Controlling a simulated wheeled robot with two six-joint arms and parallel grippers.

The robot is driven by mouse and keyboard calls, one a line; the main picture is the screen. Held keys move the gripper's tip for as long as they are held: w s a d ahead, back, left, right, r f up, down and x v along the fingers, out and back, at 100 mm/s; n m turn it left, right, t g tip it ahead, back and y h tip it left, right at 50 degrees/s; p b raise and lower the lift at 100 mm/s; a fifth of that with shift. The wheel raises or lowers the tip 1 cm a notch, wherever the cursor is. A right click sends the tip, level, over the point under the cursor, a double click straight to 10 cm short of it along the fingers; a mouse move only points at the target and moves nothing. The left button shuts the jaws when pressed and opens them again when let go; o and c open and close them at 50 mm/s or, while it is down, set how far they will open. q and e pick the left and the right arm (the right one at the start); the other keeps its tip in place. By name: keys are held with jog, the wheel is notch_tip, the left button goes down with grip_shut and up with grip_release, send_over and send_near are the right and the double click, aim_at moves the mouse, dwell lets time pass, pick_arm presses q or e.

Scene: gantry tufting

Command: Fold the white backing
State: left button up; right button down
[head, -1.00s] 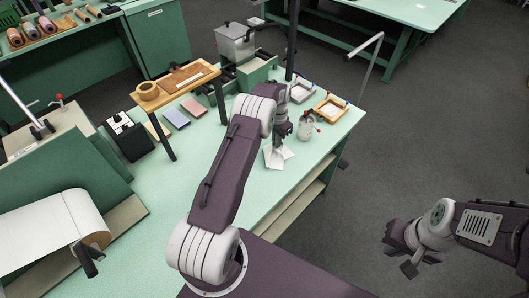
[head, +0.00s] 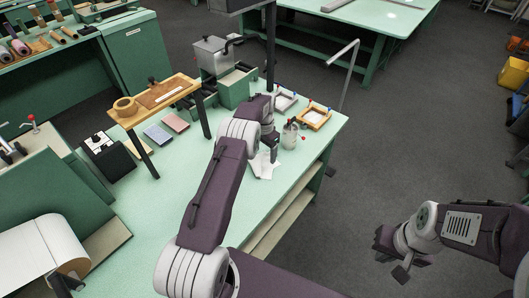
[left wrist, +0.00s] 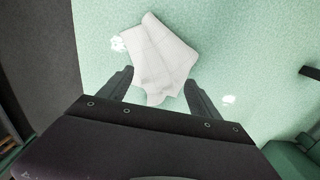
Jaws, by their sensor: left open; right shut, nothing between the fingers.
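The white backing (left wrist: 163,50) lies on the green bench top, partly folded over itself with uneven, overlapping layers. It also shows in the head view (head: 262,166), partly hidden by my left gripper (head: 268,148). In the left wrist view, my left gripper (left wrist: 158,95) is open, its two fingers on either side of the backing's near end. I cannot tell whether the fingers touch it. My right gripper (head: 390,257) is shut and empty, out over the floor to the right of the bench.
A wooden stand (head: 160,98), coloured pads (head: 158,134) and a white roll (head: 40,247) are to the left. The bench's front edge is near the backing.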

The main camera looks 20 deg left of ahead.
pick_arm(q)
notch_tip(320, 180, up, 9)
jog(key=p, duration=0.6)
dwell(0.3)
